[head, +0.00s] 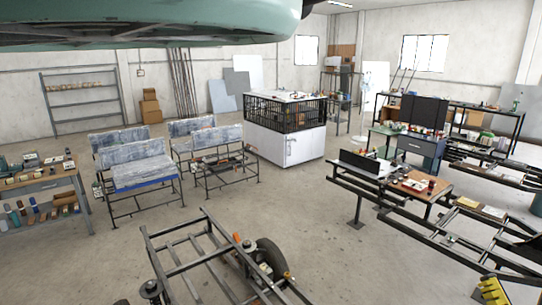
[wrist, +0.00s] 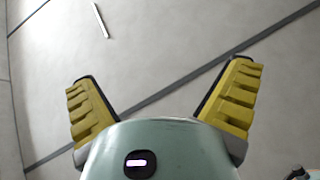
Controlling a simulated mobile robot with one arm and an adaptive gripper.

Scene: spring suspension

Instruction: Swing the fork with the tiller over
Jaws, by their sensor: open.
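A dark metal frame (head: 190,262) stands on the floor at the bottom of the head view, cut off by the lower edge. A black wheel (head: 271,256) sits in its right part, with small orange parts beside it. A round spring-like part (head: 150,289) is at its left end. I cannot tell which piece is the fork or the tiller. My gripper (wrist: 166,97) is open and empty in the wrist view, its two yellow ribbed fingers spread wide. A yellow ribbed part at the lower right of the head view looks like one of its fingers. The gripper touches nothing visible.
Dark workbenches (head: 412,183) with tools stand to the right. A tool table (head: 40,183) is at the left. Floor between them is clear. The wrist view shows a pale surface with dark lines.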

